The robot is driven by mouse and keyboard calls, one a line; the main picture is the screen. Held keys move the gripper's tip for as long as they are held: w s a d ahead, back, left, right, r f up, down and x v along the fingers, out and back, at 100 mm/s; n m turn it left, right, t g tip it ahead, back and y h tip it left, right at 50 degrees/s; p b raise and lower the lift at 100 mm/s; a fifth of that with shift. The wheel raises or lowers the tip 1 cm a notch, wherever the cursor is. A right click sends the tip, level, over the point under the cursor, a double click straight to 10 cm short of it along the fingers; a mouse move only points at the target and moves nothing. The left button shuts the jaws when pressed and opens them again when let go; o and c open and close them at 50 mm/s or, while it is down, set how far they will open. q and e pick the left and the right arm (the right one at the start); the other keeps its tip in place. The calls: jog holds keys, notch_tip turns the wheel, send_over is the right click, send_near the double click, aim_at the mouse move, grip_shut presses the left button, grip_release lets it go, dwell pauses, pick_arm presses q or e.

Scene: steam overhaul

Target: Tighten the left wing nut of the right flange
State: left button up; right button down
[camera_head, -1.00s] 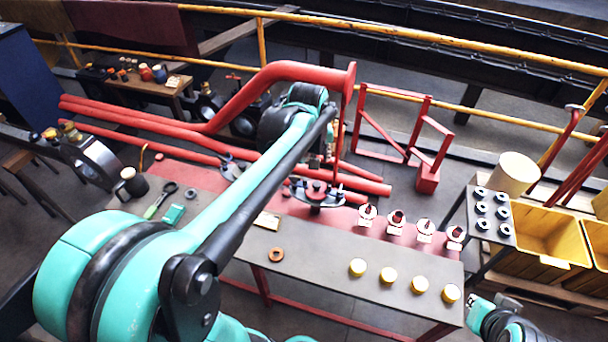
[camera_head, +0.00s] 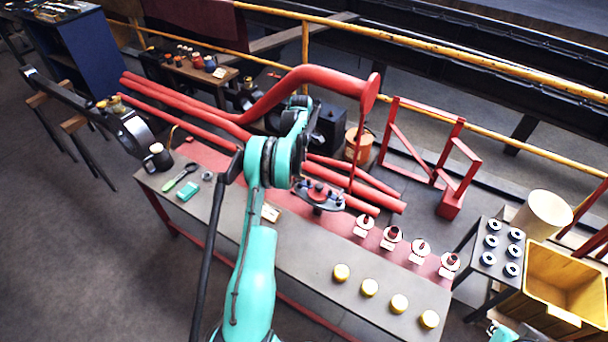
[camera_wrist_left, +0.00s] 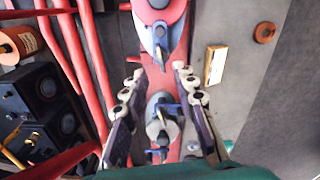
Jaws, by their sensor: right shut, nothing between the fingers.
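The right flange (camera_head: 318,196), a dark oval plate with a red middle and small upright studs, sits on the bench's red strip. In the left wrist view, its red body (camera_wrist_left: 158,12) is at the top, with the left wing nut (camera_wrist_left: 160,42) at its lower end. My left gripper (camera_wrist_left: 157,78) is open, its fingers apart on either side of the line of the flange, just below that wing nut; nothing is between the tips. In the head view my own arm hides it. My right gripper (camera_head: 492,327) is shut and empty at the lower right edge, away from the flange.
A grey flange fitting (camera_wrist_left: 163,125) lies lower between the fingers' bases. A red bent pipe (camera_head: 300,78) rises behind the bench. Labelled studs (camera_head: 392,237) and yellow caps (camera_head: 370,287) stand to the right.

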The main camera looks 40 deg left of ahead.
aim_at(300, 178)
pick_arm(q)
notch_tip(300, 178, down, 8)
jog(key=shift+r+b, duration=0.2)
jog(key=shift+b, duration=1)
jog(key=shift+c, duration=0.3)
grip_shut()
